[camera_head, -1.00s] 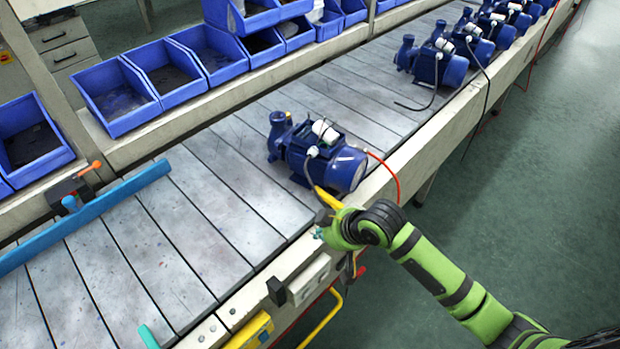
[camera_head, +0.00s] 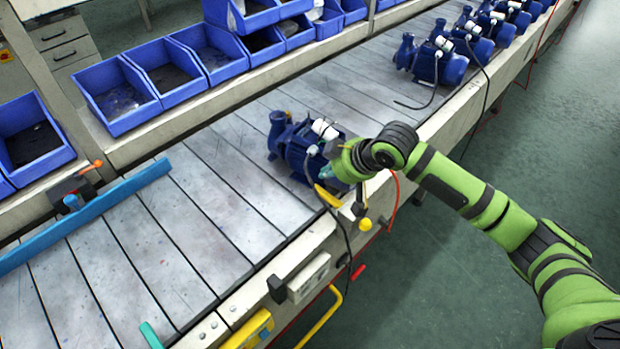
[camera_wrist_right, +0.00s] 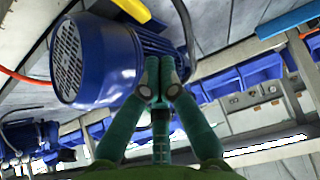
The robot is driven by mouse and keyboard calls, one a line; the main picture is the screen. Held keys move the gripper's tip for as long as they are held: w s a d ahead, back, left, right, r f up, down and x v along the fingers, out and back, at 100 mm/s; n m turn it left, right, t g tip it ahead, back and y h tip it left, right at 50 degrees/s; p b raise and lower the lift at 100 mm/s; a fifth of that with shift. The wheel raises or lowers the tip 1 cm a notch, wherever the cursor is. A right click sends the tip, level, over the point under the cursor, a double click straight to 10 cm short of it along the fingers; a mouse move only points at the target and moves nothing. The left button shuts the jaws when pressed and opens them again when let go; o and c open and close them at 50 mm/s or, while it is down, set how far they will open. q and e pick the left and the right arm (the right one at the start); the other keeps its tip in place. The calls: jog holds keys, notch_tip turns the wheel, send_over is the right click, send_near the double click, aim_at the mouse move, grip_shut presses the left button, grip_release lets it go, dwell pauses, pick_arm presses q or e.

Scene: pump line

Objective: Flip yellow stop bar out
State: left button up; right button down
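The yellow stop bar (camera_head: 328,196) is a short flat piece at the near edge of the conveyor, beside the nearest blue pump (camera_head: 298,146). My right gripper (camera_head: 328,172) is over that edge, by the pump's motor end and close to the bar; it covers part of the motor. In the right wrist view, the two green fingers (camera_wrist_right: 161,72) come together at their tips with nothing visible held between them. The pump's motor (camera_wrist_right: 95,62) fills the upper left there. A yellow strip (camera_wrist_right: 132,9) shows behind it, probably the bar. My left gripper is not in view.
A blue bar (camera_head: 95,214) lies across the belt at left. Blue bins (camera_head: 115,92) line the far side, and several more pumps (camera_head: 440,62) stand farther up the conveyor. A yellow knob (camera_head: 365,224) and a white box (camera_head: 308,278) are on the near side.

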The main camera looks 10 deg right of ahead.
aim_at(324, 195)
jog(key=x, duration=0.9)
jog(key=shift+f+p, duration=0.1)
jog(key=shift+p, duration=0.25)
jog(key=s+d+p, duration=0.1)
jog(key=s+p, duration=0.1)
jog(key=s+d+p, duration=0.2)
jog(key=s+p, duration=0.1)
jog(key=shift+s+d+r+p, duration=0.2)
jog(key=shift+s+d+p, duration=0.1)
jog(key=shift+d, duration=0.1)
jog(key=shift+s+d+f, duration=0.1)
jog(key=shift+s, duration=0.1)
jog(key=shift+f, duration=0.1)
jog(key=shift+w, duration=0.1)
